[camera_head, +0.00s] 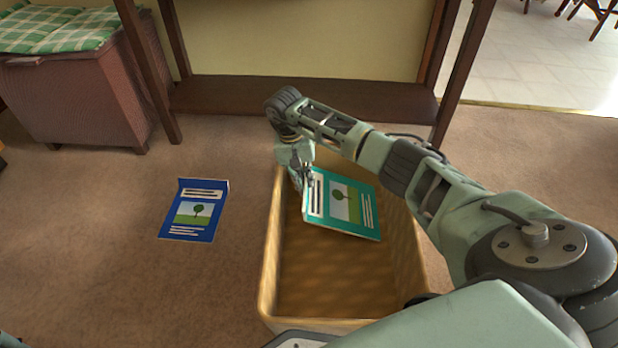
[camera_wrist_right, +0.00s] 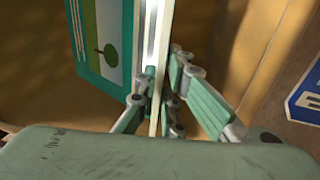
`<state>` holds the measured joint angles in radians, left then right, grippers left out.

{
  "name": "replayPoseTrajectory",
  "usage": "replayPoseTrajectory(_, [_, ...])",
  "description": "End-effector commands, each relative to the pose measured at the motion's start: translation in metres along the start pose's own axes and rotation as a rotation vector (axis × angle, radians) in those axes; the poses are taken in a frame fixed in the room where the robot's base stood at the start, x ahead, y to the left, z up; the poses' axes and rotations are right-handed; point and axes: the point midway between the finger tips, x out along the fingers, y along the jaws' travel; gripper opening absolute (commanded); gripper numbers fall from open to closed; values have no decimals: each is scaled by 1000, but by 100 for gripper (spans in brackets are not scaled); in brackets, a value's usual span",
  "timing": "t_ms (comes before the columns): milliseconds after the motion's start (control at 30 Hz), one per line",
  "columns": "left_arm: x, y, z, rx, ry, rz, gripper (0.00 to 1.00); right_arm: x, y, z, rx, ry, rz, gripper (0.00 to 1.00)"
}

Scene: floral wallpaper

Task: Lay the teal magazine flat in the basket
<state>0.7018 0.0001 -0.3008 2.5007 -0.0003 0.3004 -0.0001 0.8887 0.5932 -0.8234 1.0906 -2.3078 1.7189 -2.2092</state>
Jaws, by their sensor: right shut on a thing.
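The teal magazine (camera_head: 372,222) has a tree picture on its cover and is inside the opening of the tan basket (camera_head: 268,262), towards its far end. It is tilted, and I cannot tell whether it touches the basket floor. My right gripper (camera_head: 305,180) is shut on the magazine's left edge. In the right wrist view, the fingers (camera_wrist_right: 155,95) pinch the magazine (camera_wrist_right: 88,45) by its edge, with the basket (camera_wrist_right: 265,50) around it. Of my left arm, at most a sliver shows at the lower left corner; its gripper is not in view.
A blue magazine (camera_head: 196,212) lies on the carpet left of the basket, one end bent up. A dark wooden table (camera_head: 300,97) with a low shelf stands behind. A reddish wicker chest (camera_head: 85,95) with green checked cushions is at the far left. Carpet is clear around the blue magazine.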

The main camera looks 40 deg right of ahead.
Motion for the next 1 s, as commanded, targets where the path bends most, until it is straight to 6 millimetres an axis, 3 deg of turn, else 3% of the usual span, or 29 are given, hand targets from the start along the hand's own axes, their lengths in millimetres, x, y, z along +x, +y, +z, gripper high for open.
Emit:
replayPoseTrajectory(33, [-10,2,-3,0,0,0,40,9,-5,0,0,1,17,0])
replayPoseTrajectory(400, [-44,9,-15,0,-1,0,40,35,-22,-1,2,3,130,0])
replayPoseTrajectory(1000, [-52,10,-17,0,-4,0,40,56,-34,1,-1,1,217,0])
